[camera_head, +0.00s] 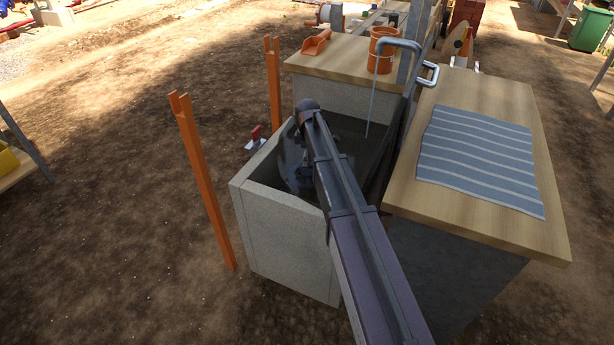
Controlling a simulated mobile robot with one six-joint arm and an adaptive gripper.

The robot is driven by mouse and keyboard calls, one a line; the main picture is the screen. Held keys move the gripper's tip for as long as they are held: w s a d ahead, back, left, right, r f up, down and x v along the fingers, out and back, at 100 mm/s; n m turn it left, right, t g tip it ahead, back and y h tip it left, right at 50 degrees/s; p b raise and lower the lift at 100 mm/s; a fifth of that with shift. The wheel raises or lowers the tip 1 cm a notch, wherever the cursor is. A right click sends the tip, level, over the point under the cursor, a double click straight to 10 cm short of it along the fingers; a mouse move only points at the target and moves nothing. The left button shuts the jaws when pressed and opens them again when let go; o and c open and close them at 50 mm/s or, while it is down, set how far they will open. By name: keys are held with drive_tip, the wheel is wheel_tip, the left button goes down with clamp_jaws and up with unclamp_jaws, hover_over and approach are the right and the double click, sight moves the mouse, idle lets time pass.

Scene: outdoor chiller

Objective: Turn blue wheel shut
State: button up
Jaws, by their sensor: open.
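No blue wheel can be made out in the head view. My arm reaches from the bottom edge up over a grey stone-walled water basin (285,240). My gripper (296,168) hangs below the arm's far end, inside the basin area. It is open, dark against the dark water, and its fingers are hard to make out. No object shows between them. My arm hides part of the basin's inside and its right side.
Two orange posts (205,185) stand left of the basin. A wooden counter with a striped cloth (480,160) is at the right. A back counter holds an orange scoop (316,43) and an orange pot (382,50). A bent pipe (372,95) drops into the basin.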

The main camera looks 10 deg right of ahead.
sight(308, 172)
drive_tip(key=shift+f+b, duration=2.95)
drive_tip(key=shift+f, duration=0.25)
drive_tip(key=shift+r, duration=0.1)
drive_tip(key=c, duration=1.1)
